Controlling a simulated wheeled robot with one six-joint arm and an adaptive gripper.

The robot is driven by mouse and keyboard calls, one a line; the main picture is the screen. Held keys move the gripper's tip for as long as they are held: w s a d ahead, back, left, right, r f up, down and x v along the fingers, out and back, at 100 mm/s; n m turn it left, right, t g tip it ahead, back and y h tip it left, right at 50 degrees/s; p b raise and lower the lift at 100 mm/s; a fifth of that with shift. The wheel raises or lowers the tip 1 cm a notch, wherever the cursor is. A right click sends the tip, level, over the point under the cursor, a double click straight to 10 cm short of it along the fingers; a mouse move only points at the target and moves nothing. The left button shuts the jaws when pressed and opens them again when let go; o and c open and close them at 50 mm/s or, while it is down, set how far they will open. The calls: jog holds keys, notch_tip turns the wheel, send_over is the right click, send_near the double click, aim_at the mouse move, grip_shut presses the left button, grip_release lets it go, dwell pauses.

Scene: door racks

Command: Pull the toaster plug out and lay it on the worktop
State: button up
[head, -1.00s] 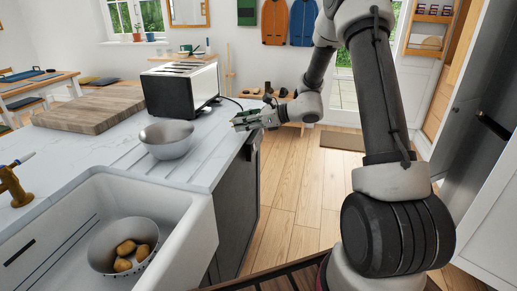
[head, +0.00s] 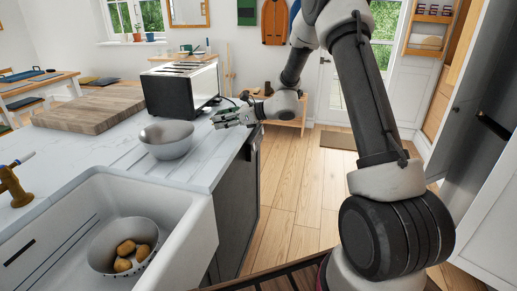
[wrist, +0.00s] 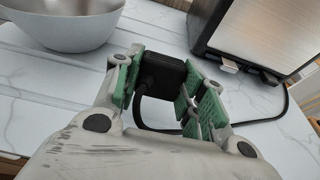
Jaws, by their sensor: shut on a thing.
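The toaster (head: 182,90), black and steel, stands on the white marbled worktop (head: 115,155); its lower part also shows at the upper right of the wrist view (wrist: 255,35). In the wrist view my gripper (wrist: 158,82) is shut on the black plug (wrist: 162,72), held between green finger pads. The plug is over the worktop, between the grey bowl and the toaster. Its black cable (wrist: 270,118) loops down from the plug and back to the toaster. In the head view my gripper (head: 222,116) is above the worktop near its right edge, and the plug is hard to make out.
A grey bowl (head: 167,140) stands left of my gripper. A wooden board (head: 90,110) lies behind it. The sink (head: 150,220) holds a colander (head: 105,262) with potatoes. The wooden floor (head: 300,190) right of the counter is clear.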

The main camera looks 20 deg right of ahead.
jog(key=shift+w+a, duration=0.3)
jog(key=shift+a, duration=0.15)
jog(key=shift+f, duration=0.15)
jog(key=shift+f, duration=1.5)
jog(key=o, duration=1.4)
jog(key=v, duration=1.2)
